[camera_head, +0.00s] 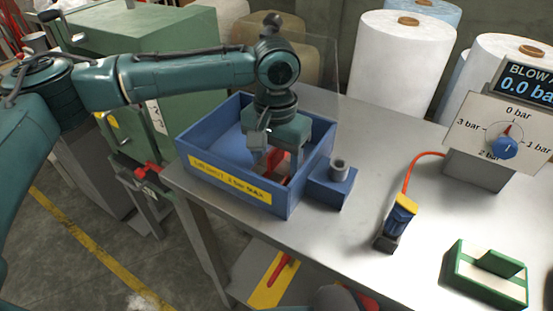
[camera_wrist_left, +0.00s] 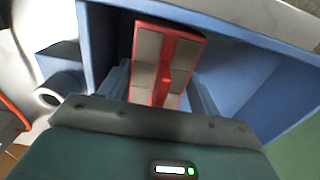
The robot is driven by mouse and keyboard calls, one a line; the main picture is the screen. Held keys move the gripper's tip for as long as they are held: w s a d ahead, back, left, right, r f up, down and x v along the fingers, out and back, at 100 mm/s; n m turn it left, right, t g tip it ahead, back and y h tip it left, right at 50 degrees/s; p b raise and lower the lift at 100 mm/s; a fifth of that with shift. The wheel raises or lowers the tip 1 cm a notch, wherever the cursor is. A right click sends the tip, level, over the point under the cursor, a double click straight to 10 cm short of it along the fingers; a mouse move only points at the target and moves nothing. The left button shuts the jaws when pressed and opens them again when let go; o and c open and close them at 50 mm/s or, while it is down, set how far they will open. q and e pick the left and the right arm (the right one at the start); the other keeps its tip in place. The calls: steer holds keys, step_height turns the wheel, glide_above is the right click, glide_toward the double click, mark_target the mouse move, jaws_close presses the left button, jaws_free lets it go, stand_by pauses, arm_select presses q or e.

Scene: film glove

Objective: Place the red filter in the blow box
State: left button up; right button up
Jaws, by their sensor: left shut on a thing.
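The blow box (camera_head: 228,192) is a blue open-topped box with a yellow label on its front wall, standing on the left part of the metal table. My left gripper (camera_head: 277,166) points down inside the box. It is shut on the red filter (camera_head: 274,160), which is mostly hidden by the fingers and the front wall. In the left wrist view the red filter (camera_wrist_left: 167,62) shows grey pads on its face and sits between the fingers, with blue walls around it. I cannot tell whether it touches the box floor. My right gripper is not in view.
A blue block with a grey round port (camera_head: 338,170) joins the box's right side. A blue and yellow air nozzle (camera_head: 400,215) with a red hose, a green and white block (camera_head: 487,272) and a pressure dial panel (camera_head: 507,135) stand to the right. White film rolls (camera_head: 400,68) stand behind.

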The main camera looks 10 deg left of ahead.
arm_select(q)
steer(key=shift+w+d+f, duration=0.1)
steer(key=shift+f, duration=0.05)
steer(key=shift+f, duration=0.1)
steer(key=o, duration=0.7)
steer(key=shift+o, duration=0.2)
step_height(320, 180, up, 8)
steer(key=shift+f, duration=0.1)
